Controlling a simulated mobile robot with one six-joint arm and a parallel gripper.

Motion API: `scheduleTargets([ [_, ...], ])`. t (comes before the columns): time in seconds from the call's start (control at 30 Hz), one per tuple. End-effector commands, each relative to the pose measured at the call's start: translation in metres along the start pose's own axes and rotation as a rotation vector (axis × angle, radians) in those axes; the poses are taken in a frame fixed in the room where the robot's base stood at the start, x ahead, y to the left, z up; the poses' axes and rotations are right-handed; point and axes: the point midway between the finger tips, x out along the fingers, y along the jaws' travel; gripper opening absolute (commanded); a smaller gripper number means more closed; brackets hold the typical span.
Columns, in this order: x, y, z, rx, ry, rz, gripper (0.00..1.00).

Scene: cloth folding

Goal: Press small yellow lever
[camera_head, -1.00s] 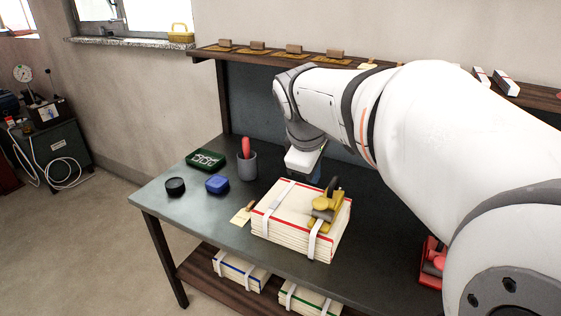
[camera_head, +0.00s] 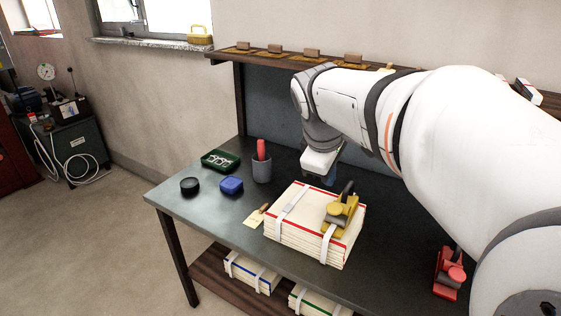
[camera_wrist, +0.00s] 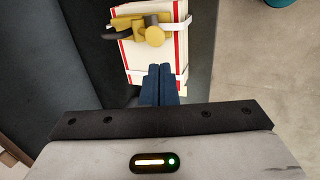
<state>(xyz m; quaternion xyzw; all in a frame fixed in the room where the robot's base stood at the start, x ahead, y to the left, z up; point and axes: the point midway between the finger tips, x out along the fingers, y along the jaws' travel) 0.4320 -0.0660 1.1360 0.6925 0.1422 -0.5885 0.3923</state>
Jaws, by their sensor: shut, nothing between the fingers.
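A yellow strapping tool (camera_head: 341,214) with a dark handle and a rounded yellow part sits on top of a strapped stack of cream sheets (camera_head: 296,212) with red edges. The tool also shows at the top of the wrist view (camera_wrist: 154,34). I cannot tell for sure which part of it is the small lever. My gripper (camera_wrist: 161,70) is shut and empty, its blue fingers together. In the wrist view the fingertips point toward the stack and appear apart from the tool. In the head view my gripper (camera_head: 327,178) is just behind the stack, partly hidden.
A red tool (camera_head: 449,274) is at right. Strapped stacks lie on the lower shelf.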

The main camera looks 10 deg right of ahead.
Motion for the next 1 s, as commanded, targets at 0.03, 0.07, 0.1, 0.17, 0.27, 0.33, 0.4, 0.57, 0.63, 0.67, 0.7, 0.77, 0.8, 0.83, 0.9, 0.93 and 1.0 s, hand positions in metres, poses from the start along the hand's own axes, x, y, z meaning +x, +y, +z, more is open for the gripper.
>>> scheduleTargets([
  [0.03, 0.0, -0.001, 0.0, 0.004, 0.001, -0.002, 0.0],
  [0.07, 0.001, -0.004, 0.001, 0.014, 0.003, -0.005, 0.0],
  [0.1, 0.003, -0.01, 0.002, 0.037, 0.008, -0.013, 0.0],
  [0.17, 0.009, -0.026, 0.006, 0.104, 0.021, -0.036, 0.0],
  [0.27, 0.022, -0.066, 0.015, 0.282, 0.047, -0.098, 0.0],
  [0.33, 0.033, -0.097, 0.022, 0.424, 0.057, -0.147, 0.0],
  [0.4, 0.043, -0.124, 0.03, 0.557, 0.062, -0.193, 0.0],
  [0.57, 0.058, -0.165, 0.041, 0.765, 0.055, -0.262, 0.0],
  [0.63, 0.06, -0.172, 0.043, 0.803, 0.053, -0.274, 0.0],
  [0.67, 0.061, -0.173, 0.043, 0.81, 0.051, -0.277, 0.0],
  [0.7, 0.061, -0.174, 0.043, 0.816, 0.051, -0.278, 0.0],
  [0.77, 0.061, -0.174, 0.043, 0.817, 0.051, -0.278, 0.0],
  [0.8, 0.061, -0.173, 0.043, 0.816, 0.051, -0.278, 0.0],
  [0.83, 0.061, -0.173, 0.043, 0.815, 0.051, -0.278, 0.0],
  [0.9, 0.061, -0.173, 0.043, 0.814, 0.051, -0.278, 0.0],
  [0.93, 0.061, -0.173, 0.043, 0.814, 0.051, -0.278, 0.0],
  [1.0, 0.061, -0.173, 0.043, 0.814, 0.051, -0.277, 0.0],
])
